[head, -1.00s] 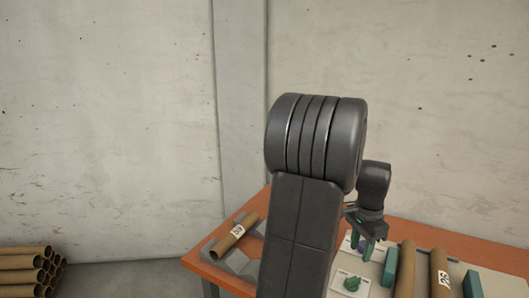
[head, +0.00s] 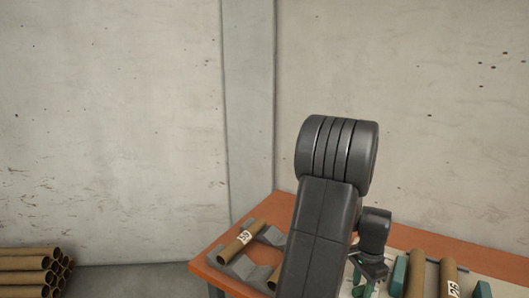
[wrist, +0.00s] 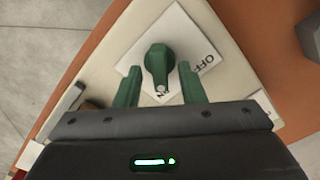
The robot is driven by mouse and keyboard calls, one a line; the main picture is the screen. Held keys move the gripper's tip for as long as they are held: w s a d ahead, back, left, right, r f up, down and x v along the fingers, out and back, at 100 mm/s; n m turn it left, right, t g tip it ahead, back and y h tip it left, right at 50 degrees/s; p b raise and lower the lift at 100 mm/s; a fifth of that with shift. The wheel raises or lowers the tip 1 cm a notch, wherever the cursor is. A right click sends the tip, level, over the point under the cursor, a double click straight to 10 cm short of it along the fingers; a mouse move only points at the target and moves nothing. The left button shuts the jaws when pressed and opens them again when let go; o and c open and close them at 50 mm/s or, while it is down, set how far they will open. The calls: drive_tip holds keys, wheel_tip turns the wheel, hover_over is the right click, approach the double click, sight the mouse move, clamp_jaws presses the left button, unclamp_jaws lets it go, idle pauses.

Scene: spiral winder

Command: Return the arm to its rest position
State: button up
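My arm (head: 318,225) rises in the middle of the head view, bent at the elbow, with its wrist above the orange table (head: 208,262). My gripper (wrist: 158,80) has two green fingers, spread apart with nothing held between them. It also shows low in the head view (head: 364,282), partly cut off by the frame. A green rotary knob (wrist: 157,62) on a white plate (wrist: 183,38) lies just beyond the fingertips in the wrist view. The plate is marked OFF and ON, and the knob's white dot is by ON.
A labelled brown tube (head: 232,247) rests on grey supports at the table's left. Two more tubes (head: 416,275) (head: 448,275) lie beside green blocks (head: 483,290) at right. A tube stack (head: 30,265) is at far left. A concrete wall stands behind.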

wheel_tip(320, 180, up, 14)
wheel_tip(320, 180, down, 14)
drive_tip(key=shift+r, duration=0.1)
drive_tip(key=n+p, duration=0.1)
drive_tip(key=n, duration=0.7)
drive_tip(key=shift+w+p, duration=0.1)
drive_tip(key=shift+p, duration=0.25)
drive_tip(key=shift+n, duration=0.3)
drive_tip(key=shift+a, duration=0.15)
